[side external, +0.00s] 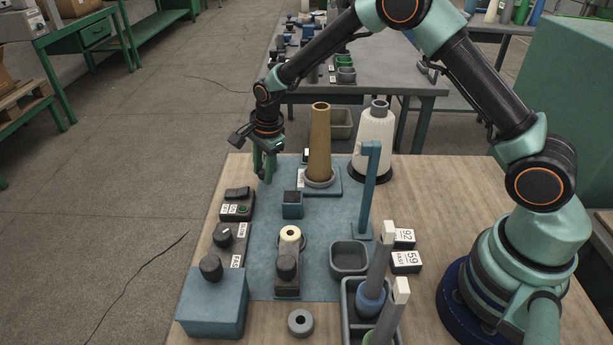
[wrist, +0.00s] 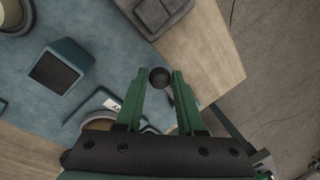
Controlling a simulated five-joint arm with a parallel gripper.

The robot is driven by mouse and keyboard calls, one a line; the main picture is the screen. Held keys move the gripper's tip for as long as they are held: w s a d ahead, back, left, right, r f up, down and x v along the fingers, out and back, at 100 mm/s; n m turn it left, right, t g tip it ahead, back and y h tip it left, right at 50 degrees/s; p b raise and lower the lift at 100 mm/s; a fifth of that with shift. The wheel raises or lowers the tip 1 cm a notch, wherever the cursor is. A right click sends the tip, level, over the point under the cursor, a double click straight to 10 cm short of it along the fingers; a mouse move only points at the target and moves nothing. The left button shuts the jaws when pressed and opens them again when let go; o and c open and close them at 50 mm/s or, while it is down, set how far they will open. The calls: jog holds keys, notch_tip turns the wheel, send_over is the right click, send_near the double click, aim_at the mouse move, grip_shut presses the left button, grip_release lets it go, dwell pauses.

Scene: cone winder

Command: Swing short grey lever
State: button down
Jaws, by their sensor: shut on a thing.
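My gripper (side external: 264,170) points down at the far left corner of the blue mat. Its green fingers close around a small dark grey round knob, which I take for the end of the short grey lever. In the wrist view the knob (wrist: 160,77) sits between the fingertips of my gripper (wrist: 160,74). The lever's shaft and pivot are hidden, so I cannot tell its tilt.
A blue block with a dark top (side external: 292,207) stands nearby, as does a tall brown cone (side external: 320,140). A dark switch box (side external: 238,207) lies nearer along the left edge. A white yarn cone (side external: 376,140) and a blue post (side external: 370,185) stand to the right.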

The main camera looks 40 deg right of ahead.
jog(key=shift+w+a+m, duration=0.3)
jog(key=shift+w+m, duration=0.25)
jog(key=shift+m, duration=0.35)
jog(key=shift+w+a+m, duration=0.3)
jog(key=shift+w+m, duration=0.25)
jog(key=shift+m, duration=0.35)
jog(key=c, duration=0.5)
grip_release()
jog(key=shift+a, duration=0.1)
jog(key=r, duration=0.4)
jog(key=s+r, duration=0.1)
jog(key=r, duration=0.3)
jog(key=s+r, duration=0.1)
jog(key=r, duration=0.3)
jog(key=shift+d, duration=0.2)
